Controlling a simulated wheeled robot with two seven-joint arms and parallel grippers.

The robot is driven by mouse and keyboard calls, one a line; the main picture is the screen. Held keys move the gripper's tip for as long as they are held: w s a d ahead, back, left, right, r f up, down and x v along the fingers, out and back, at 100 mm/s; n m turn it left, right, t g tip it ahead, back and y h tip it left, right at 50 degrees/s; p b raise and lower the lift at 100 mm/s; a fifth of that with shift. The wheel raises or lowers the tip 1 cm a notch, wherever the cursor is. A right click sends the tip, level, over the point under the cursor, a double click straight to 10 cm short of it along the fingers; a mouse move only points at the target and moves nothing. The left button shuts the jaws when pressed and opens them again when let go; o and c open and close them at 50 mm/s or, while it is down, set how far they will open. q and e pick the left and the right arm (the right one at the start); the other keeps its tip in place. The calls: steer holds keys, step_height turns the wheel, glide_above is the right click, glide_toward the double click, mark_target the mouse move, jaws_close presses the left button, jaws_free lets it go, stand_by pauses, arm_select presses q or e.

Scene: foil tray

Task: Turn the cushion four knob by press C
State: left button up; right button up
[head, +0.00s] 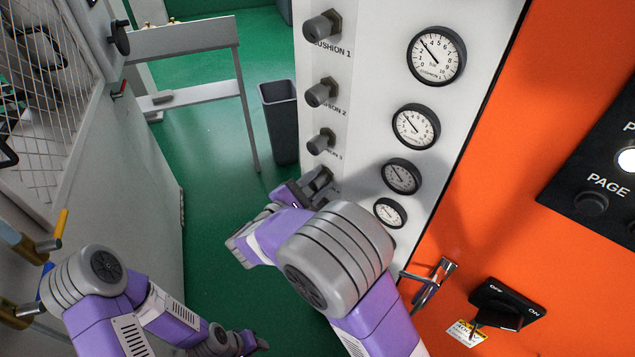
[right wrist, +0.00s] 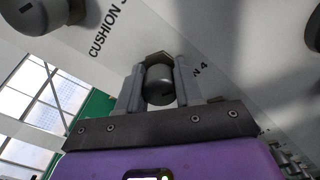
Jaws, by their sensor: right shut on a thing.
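The cushion four knob (right wrist: 160,88) is a dark grey cylinder on a hex base on the white panel (right wrist: 235,75), by lettering ending in "N 4". My right gripper (right wrist: 160,80) is shut on it, one finger on each side. In the head view the right gripper (head: 318,184) is at the bottom of the knob column and mostly hides this knob.
Knobs for cushion 1 (head: 322,27), cushion 2 (head: 321,93) and cushion 3 (head: 320,142) stick out above, with larger gauges beside them. An orange panel (head: 540,190) with a black on-off switch (head: 505,305) is at right. A dark bin (head: 281,120) stands on the green floor.

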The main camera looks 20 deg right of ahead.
mark_target(312, 187)
steer(key=shift+f, duration=0.1)
steer(key=o, duration=1)
steer(key=shift+o, duration=0.2)
steer(key=shift+a, duration=0.1)
steer(key=v, duration=0.7)
steer(key=shift+s+a+p, duration=0.2)
steer(key=shift+p, duration=0.2)
stand_by(1.2)
